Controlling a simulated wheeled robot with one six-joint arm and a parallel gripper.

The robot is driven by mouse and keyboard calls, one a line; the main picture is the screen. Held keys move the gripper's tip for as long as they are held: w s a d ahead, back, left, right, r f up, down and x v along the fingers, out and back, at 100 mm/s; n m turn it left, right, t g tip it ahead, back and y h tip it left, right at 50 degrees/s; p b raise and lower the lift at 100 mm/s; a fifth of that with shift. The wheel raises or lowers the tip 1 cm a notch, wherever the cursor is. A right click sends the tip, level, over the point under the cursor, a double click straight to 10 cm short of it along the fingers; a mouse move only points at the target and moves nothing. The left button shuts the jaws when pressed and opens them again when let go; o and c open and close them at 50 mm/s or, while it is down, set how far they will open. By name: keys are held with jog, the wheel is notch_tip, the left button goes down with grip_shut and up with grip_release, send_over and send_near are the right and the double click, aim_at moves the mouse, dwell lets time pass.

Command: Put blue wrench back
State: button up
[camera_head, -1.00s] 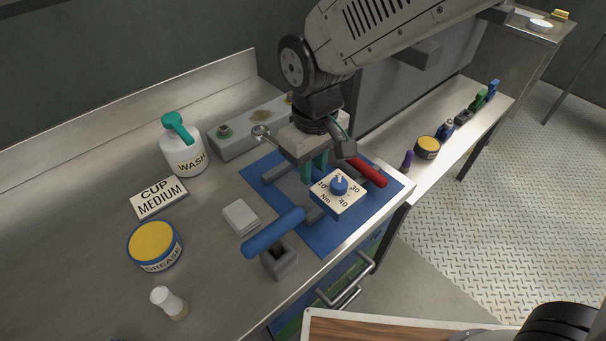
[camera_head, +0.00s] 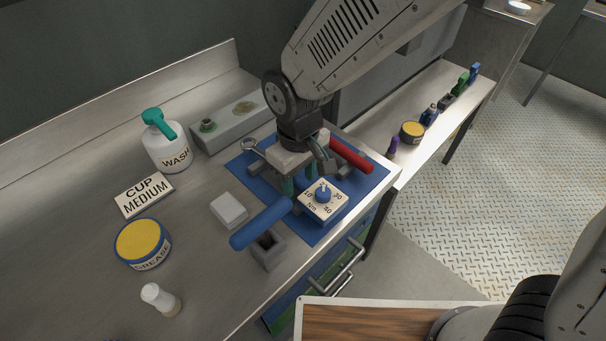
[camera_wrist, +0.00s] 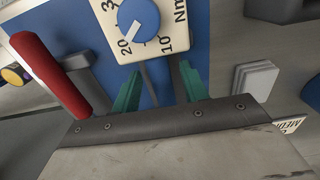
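The blue wrench shows as a thick blue handle (camera_head: 262,222), slanting over a grey hollow block (camera_head: 268,250) at the bench's front edge. Its far end reaches toward my gripper; whether a metal shaft continues under the gripper is hidden. My gripper (camera_head: 298,184) points down over the blue mat (camera_head: 378,176), behind the white dial block (camera_head: 324,200). In the wrist view the teal fingers (camera_wrist: 160,90) stand apart, with dark grey bars seen between or below them. I see no clear contact. The dial block (camera_wrist: 140,28) with its blue knob lies just beyond the fingertips.
A red-handled tool (camera_head: 350,155) lies right of my gripper, and a steel ring-ended wrench (camera_head: 250,147) behind left. A white pad (camera_head: 229,210), grease tub (camera_head: 143,243), wash bottle (camera_head: 167,145) and CUP MEDIUM card (camera_head: 144,194) stand left.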

jog(key=r, duration=0.7)
jog(key=shift+d+r, duration=0.5)
jog(key=shift+d, duration=0.05)
jog(key=s+d+r+m, duration=0.2)
jog(key=d+r, duration=0.1)
jog(key=d, duration=0.4)
jog(key=s+d+r+m+t, duration=0.1)
jog(key=d+r+m, duration=0.15)
jog(key=d, duration=0.45)
jog(key=s+d+r+m, duration=0.2)
jog(key=d+r, duration=0.2)
jog(key=d, duration=0.3)
jog(key=s+d+m, duration=0.3)
jog(key=s+d, duration=0.4)
jog(key=shift+s+d+r, duration=0.2)
jog(key=shift+d+r, duration=0.15)
jog(key=shift+r, duration=0.05)
